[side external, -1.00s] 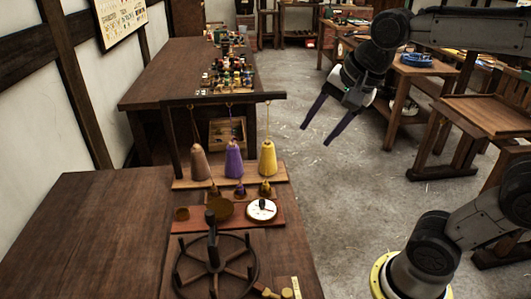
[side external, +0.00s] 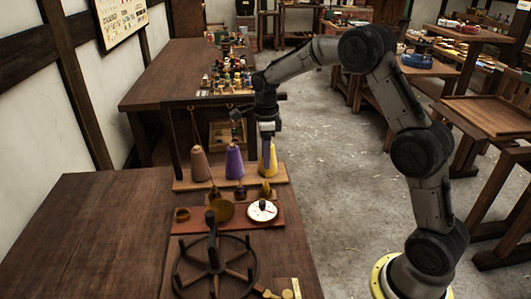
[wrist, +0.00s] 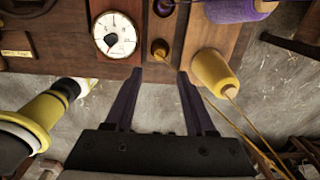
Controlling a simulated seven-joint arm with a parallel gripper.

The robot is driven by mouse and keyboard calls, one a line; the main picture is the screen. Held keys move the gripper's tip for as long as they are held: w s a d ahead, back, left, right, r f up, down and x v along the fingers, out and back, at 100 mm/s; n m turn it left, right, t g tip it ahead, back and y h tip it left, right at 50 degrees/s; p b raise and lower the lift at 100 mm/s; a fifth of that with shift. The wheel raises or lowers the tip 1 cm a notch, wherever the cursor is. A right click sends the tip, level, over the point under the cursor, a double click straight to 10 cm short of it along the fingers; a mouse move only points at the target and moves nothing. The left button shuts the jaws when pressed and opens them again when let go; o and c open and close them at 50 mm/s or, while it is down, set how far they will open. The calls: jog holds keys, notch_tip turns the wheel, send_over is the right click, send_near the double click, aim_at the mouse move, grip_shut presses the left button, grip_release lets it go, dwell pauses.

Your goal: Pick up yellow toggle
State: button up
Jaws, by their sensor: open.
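The yellow toggle (side external: 264,189) is a small dark-yellow knob in front of the yellow cone-shaped spool, at the right end of a row of small toggles. In the wrist view, the yellow toggle (wrist: 160,49) shows just beyond my fingertips, roughly centred between them. My gripper (side external: 268,148) points down in front of the upper part of the yellow cone, above the toggle in the side view. In the wrist view my gripper (wrist: 160,73) has its two dark purple fingers apart with nothing between them.
The yellow cone (wrist: 214,70) stands close by the right finger, with a cord from its tip. A purple cone (side external: 234,163) and a brown cone (side external: 199,164) stand to its left. A round white dial (side external: 262,210) and a dark spoked wheel (side external: 213,266) are nearer the camera.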

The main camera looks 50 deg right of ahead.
aim_at(266, 184)
jog(key=shift+f, duration=5.25)
grip_shut()
jog(key=shift+r, duration=4.05)
